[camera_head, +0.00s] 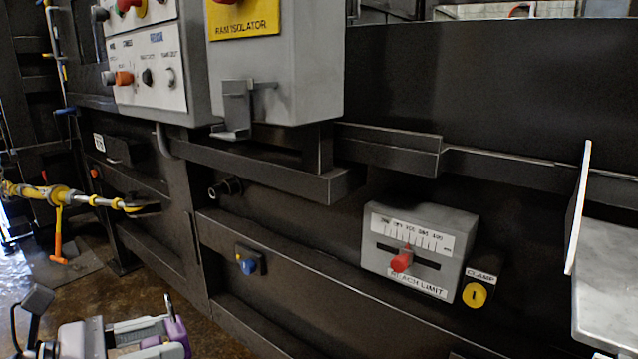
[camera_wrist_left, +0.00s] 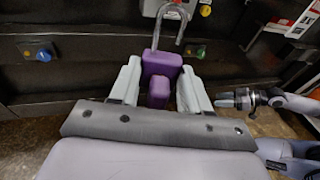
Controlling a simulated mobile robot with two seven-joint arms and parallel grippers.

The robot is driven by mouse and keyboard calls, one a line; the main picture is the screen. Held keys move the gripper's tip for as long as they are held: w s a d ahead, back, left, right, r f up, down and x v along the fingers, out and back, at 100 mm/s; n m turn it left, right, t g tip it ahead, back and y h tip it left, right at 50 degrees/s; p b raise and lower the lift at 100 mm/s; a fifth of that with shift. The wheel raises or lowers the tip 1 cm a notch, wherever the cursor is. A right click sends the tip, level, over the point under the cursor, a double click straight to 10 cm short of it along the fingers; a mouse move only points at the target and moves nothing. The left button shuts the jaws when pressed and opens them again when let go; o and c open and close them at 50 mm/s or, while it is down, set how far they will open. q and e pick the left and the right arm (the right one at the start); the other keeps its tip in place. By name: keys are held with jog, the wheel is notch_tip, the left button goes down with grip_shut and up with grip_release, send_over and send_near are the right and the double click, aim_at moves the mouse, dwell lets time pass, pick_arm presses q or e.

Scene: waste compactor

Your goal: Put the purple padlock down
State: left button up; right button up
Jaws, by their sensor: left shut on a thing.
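The purple padlock (camera_wrist_left: 161,64) with its silver shackle (camera_wrist_left: 187,22) pointing away stands between the two pale fingers of my left gripper (camera_wrist_left: 160,88) in the left wrist view. The fingers are shut on its purple body. In the head view my left gripper (camera_head: 143,332) is at the bottom left, and the padlock's purple side (camera_head: 178,334) shows at its right end, low in front of the dark machine wall.
The dark machine wall carries a grey reach limit box (camera_head: 415,220) with a red slider, a yellow clamp knob (camera_head: 474,295) and a blue knob (camera_head: 247,266). A bracket (camera_head: 236,108) hangs on the isolator box. Brown floor lies below.

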pick_arm(q)
jog(key=shift+s+a+f, duration=0.2)
jog(key=shift+s+f, duration=0.1)
jog(key=shift+f, duration=0.15)
jog(key=shift+s+r+p, duration=0.1)
jog(key=shift+r+p, duration=0.1)
jog(key=shift+p, duration=0.2)
jog(key=r+n+t+y+p, duration=0.1)
jog(key=r+p, duration=0.1)
jog(key=p, duration=0.2)
jog(key=r+n+t+y+p, duration=0.2)
jog(key=r+p, duration=0.1)
jog(key=p, duration=0.1)
jog(key=r+n+t+y+p, duration=0.1)
jog(key=r+p, duration=0.2)
jog(key=p, duration=0.2)
jog(key=shift+w+n+t+y, duration=0.2)
jog(key=shift+n+t+y, duration=0.2)
jog(key=shift+s+r+p, duration=0.1)
jog(key=shift+r+p, duration=0.35)
jog(key=shift+a+n+y, duration=0.1)
jog(key=shift+n+y, duration=0.2)
jog(key=shift+y, duration=0.1)
jog(key=shift+s, duration=0.15)
